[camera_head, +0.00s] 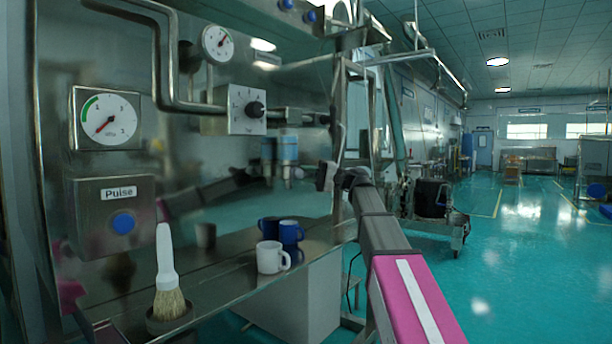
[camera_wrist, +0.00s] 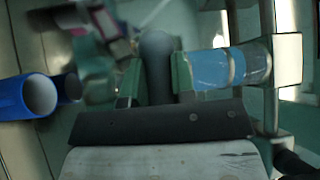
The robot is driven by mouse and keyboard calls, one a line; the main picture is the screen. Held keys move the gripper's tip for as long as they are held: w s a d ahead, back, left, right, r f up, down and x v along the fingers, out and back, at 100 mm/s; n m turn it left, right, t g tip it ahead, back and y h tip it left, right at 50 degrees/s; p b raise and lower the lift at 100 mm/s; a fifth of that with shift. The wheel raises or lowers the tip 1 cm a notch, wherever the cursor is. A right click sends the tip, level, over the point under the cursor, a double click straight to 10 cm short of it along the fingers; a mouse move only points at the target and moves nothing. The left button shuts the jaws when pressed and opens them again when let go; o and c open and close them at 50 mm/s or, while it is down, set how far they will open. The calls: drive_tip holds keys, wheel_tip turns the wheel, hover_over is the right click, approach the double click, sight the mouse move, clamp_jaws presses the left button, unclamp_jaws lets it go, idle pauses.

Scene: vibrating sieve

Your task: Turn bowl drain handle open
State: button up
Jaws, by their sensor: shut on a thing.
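In the wrist view my gripper (camera_wrist: 155,82) has its two green fingers on either side of a dark grey, rounded handle (camera_wrist: 156,52), closed on it. A blue cylindrical fitting (camera_wrist: 212,68) with metal bands lies just right of the fingers. In the head view my gripper (camera_head: 327,176) is at the far end of my arm, small and dark, near the metal frame. It is right of the blue fittings (camera_head: 287,149) under the pipe. The handle cannot be made out there, and I cannot tell its turn angle. The bowl itself is not clearly visible.
A white mug (camera_head: 270,258) and a blue mug (camera_head: 291,234) stand on the metal shelf (camera_head: 225,262), with another blue mug behind. A brush (camera_head: 168,275) stands at the shelf's near end. A panel with gauges (camera_head: 108,118) is at left. Open floor lies right.

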drive_tip(key=m+y, duration=0.1)
drive_tip(key=m, duration=0.1)
drive_tip(key=m+t+y, duration=0.1)
drive_tip(key=m+y, duration=0.1)
drive_tip(key=shift+s+f+t, duration=0.15)
drive_tip(key=shift+t, duration=0.15)
drive_tip(key=m+t+y, duration=0.1)
drive_tip(key=m+t, duration=0.1)
drive_tip(key=m, duration=0.1)
drive_tip(key=m+t+y, duration=0.1)
drive_tip(key=m+t, duration=0.1)
drive_tip(key=m, duration=0.1)
drive_tip(key=shift+m+t+y, duration=0.3)
drive_tip(key=shift+t+y, duration=0.1)
drive_tip(key=m+t, duration=0.5)
drive_tip(key=m+t+h, duration=0.1)
drive_tip(key=m+t, duration=0.4)
drive_tip(key=m, duration=0.1)
drive_tip(key=shift+h, duration=0.3)
drive_tip(key=shift+m+t+h, duration=1.45)
drive_tip(key=shift+m+t, duration=0.25)
drive_tip(key=shift+m, duration=0.55)
drive_tip(key=shift+m+t+h, duration=1.45)
drive_tip(key=shift+m+t, duration=0.25)
drive_tip(key=shift+m, duration=0.95)
drive_tip(key=o, duration=0.9)
drive_tip(key=v, duration=1)
drive_tip(key=shift+s+f, duration=0.2)
